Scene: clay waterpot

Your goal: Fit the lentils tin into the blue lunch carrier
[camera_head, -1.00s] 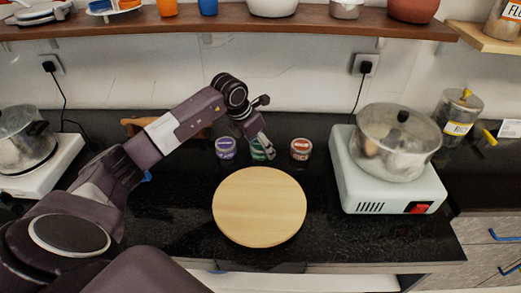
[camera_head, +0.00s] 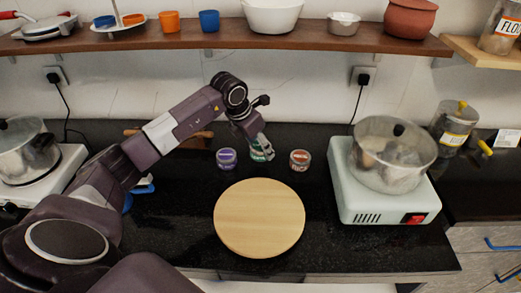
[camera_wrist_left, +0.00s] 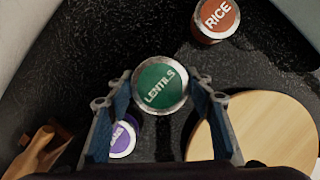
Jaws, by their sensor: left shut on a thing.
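The lentils tin (camera_head: 259,154), with a green lid, is between the fingers of my left gripper (camera_head: 257,147). In the left wrist view the gripper (camera_wrist_left: 160,98) is shut on the tin (camera_wrist_left: 161,86), with a blue-padded finger at each side and the lid facing the camera. A blue thing (camera_head: 143,188) shows beside my left arm at the left of the counter. It is mostly hidden by the arm, and I cannot tell if it is the blue lunch carrier. My right gripper is out of view.
A purple-lidded tin (camera_head: 227,159) and a red-lidded rice tin (camera_head: 300,160) stand at either side. A round wooden board (camera_head: 260,218) lies in front. A pot (camera_head: 392,155) sits on the pale green stove (camera_head: 372,207) at right. A shelf (camera_head: 235,40) runs above.

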